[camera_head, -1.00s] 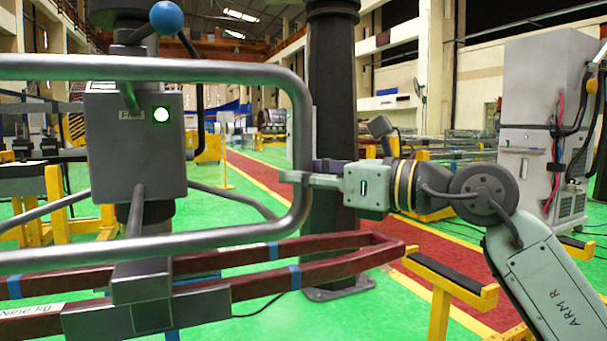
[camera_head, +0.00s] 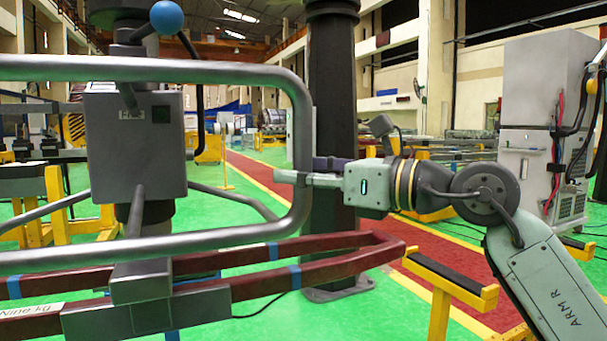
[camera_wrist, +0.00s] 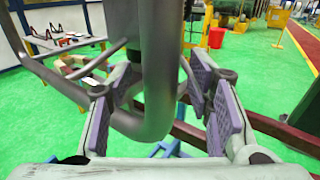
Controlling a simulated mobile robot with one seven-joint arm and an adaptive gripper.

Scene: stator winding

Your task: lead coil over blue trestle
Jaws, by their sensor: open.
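The coil (camera_head: 330,242) is a long dark red loop with blue tape bands. It sits in a grey clamp (camera_head: 140,285) below a grey box, and its closed end points right. A grey tube handle (camera_head: 235,72) bends around in front of the box. My gripper (camera_head: 290,179) is open around the handle's right upright. In the wrist view the tube (camera_wrist: 158,70) passes between the purple finger pads (camera_wrist: 160,105). The coil's red bar (camera_wrist: 280,132) shows behind the right finger. Blue framework (camera_wrist: 172,149), perhaps the blue trestle, is mostly hidden below the tube.
A yellow trestle (camera_head: 440,275) with a dark top stands right of the coil's end. A dark column (camera_head: 334,100) rises behind my gripper. A grey cabinet (camera_head: 540,120) stands at the right. Green floor (camera_head: 350,320) is bare below the coil.

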